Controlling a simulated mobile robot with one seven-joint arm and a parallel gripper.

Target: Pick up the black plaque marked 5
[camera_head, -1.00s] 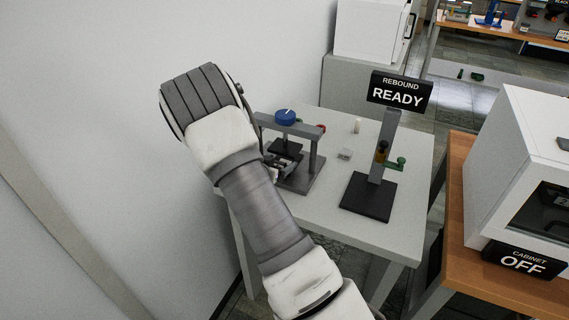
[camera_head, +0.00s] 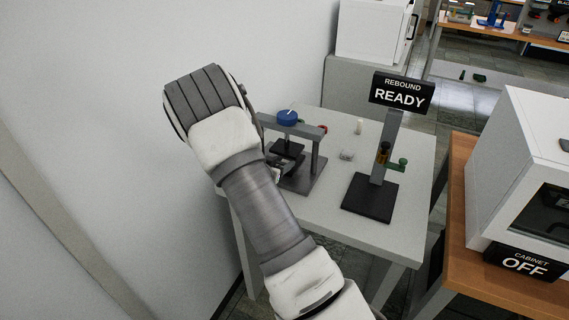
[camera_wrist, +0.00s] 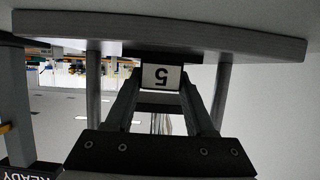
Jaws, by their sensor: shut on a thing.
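The black plaque (camera_wrist: 162,77) has a white face with a 5 on it, seen upside down in the wrist view. My gripper (camera_wrist: 161,84) is shut on it, with one finger on each side. The plaque is between the two posts of the grey press (camera_wrist: 220,90). In the head view the press (camera_head: 316,160) has a blue knob (camera_head: 288,117) on top and stands on the grey table (camera_head: 340,230). My arm hides most of the gripper and plaque there.
A stand (camera_head: 388,140) with a "REBOUND READY" sign is right of the press. A white cabinet marked OFF (camera_head: 500,150) is at right. The wall is close at left.

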